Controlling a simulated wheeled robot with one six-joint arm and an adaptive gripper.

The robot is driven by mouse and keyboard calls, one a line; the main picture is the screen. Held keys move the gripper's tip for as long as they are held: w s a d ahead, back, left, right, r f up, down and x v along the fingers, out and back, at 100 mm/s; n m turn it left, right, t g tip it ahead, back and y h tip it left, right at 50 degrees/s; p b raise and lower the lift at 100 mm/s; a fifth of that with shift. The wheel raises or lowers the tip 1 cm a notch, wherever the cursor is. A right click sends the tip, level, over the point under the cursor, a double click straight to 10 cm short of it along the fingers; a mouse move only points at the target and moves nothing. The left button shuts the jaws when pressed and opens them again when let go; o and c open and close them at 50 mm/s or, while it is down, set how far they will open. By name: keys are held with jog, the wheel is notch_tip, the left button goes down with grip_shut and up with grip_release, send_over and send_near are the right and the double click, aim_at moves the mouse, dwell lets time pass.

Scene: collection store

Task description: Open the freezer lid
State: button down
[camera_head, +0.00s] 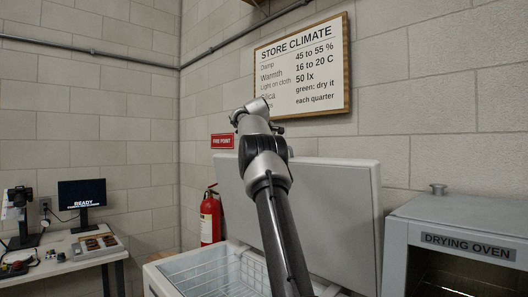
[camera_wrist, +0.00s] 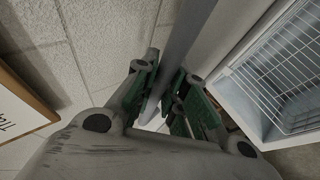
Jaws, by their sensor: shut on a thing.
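The freezer lid (camera_head: 335,205) stands raised, close to upright, behind the freezer opening in the head view. The freezer (camera_head: 155,284) is open, and a white wire basket (camera_head: 205,272) shows inside; the basket also shows at the right of the wrist view (camera_wrist: 285,65). In the wrist view my gripper (camera_wrist: 168,100) has its green-padded fingers on both sides of a grey strip (camera_wrist: 188,35), which looks like the lid's edge or handle. In the head view my arm crosses in front of the lid and hides the gripper's fingers.
A drying oven (camera_head: 450,235) stands close to the right of the freezer. A fire extinguisher (camera_head: 210,218) is behind it on the left. A desk (camera_head: 65,262) with a monitor (camera_head: 82,195) is at the far left. A framed sign (camera_head: 300,70) hangs on the wall above the lid.

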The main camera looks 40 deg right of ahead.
dwell(0.3)
jog(key=c, duration=1.7)
grip_release()
jog(key=shift+r, duration=0.1)
jog(key=v, duration=1.1)
jog(key=shift+s+a+r, duration=0.15)
jog(key=shift+a+r, duration=0.1)
jog(key=shift+r, duration=0.05)
